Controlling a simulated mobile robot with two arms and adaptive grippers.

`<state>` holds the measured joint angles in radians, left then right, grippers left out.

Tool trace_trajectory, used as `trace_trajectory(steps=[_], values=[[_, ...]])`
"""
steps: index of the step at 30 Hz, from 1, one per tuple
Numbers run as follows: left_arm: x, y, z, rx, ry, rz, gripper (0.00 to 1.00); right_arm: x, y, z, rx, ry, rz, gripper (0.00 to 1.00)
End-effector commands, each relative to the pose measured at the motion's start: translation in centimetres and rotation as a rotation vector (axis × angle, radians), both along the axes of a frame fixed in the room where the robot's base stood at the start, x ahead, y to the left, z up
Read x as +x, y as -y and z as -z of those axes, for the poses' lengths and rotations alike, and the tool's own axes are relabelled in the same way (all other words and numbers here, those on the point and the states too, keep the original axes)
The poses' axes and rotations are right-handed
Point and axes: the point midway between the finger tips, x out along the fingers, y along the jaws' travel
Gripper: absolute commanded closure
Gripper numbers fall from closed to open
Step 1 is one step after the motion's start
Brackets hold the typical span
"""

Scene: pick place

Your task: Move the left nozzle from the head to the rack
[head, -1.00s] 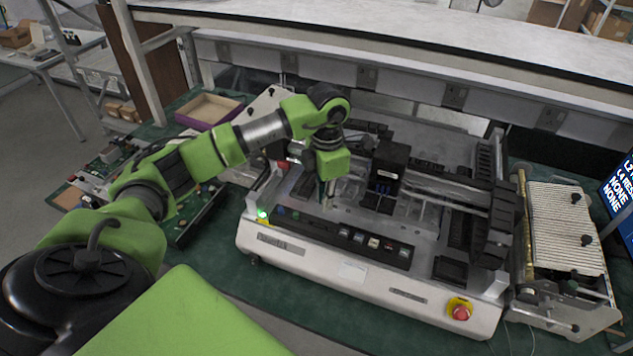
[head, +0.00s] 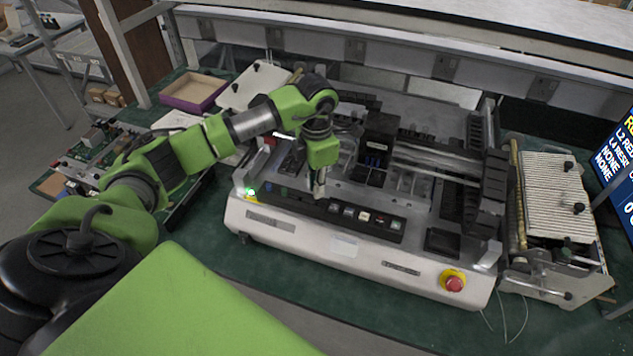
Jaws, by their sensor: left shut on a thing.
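My left gripper (head: 319,188) points down over the front left part of the white pick-and-place machine (head: 290,226), just behind its button strip. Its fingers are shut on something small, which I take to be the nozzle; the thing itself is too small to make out. The machine's black head (head: 378,142) stands to the right of my gripper, apart from it. A nozzle rack cannot be picked out clearly at this size. My right gripper is not in view.
A red emergency button (head: 454,283) sits at the machine's front right. A feeder unit (head: 555,200) and a screen (head: 618,150) are on the right. A purple-edged box (head: 193,92) lies at the back left. Green mat (head: 290,285) is clear in front.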

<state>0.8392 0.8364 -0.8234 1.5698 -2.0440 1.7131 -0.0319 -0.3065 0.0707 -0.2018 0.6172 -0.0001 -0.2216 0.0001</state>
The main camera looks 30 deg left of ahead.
Motion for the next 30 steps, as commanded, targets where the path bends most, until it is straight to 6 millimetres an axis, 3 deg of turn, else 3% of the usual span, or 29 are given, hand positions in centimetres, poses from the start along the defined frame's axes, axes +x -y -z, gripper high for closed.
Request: trace_trajectory(steps=[15, 30], values=[[0.0, 0.0, 3.1, -0.001, 0.001, -0.001, 0.97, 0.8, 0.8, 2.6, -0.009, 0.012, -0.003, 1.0], [0.0, 0.0, 3.5, -0.001, 0.001, -0.001, 0.97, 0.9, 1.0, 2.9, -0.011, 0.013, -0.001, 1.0]])
